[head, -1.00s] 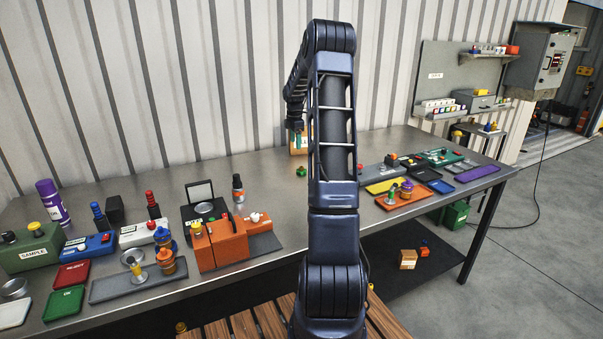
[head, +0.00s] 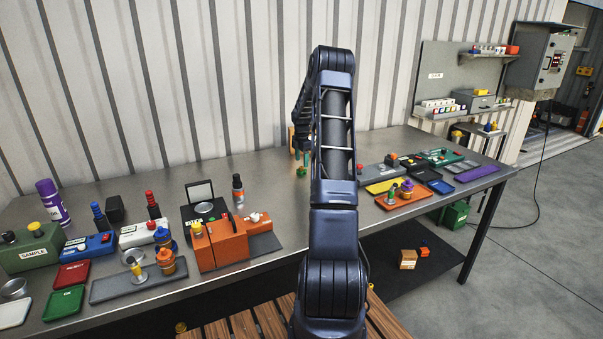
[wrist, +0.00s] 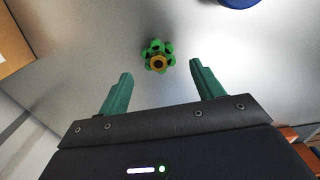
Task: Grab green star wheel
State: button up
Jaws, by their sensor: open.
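The green star wheel (wrist: 149,49) lies on the metal bench, seen from above in the wrist view, with a yellow-brown hub at its middle. It also shows small in the head view (head: 301,171), just left of my arm. My gripper (wrist: 160,82) is open, with its two green fingers apart and nothing between them. The wheel lies beyond the fingertips, roughly centred in the gap. In the head view my gripper (head: 301,156) hangs above the wheel, partly hidden by my arm.
A cardboard-coloured box (wrist: 12,45) stands at the left in the wrist view. A blue round thing (wrist: 238,2) is at the top edge. The bench (wrist: 100,30) around the wheel is clear. An orange tray (head: 401,200) with small parts is right of my arm.

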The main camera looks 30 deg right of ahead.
aim_at(301, 167)
notch_tip(301, 167, down, 5)
jog(key=shift+w, duration=0.1)
jog(key=shift+c, duration=0.5)
jog(key=c, duration=1)
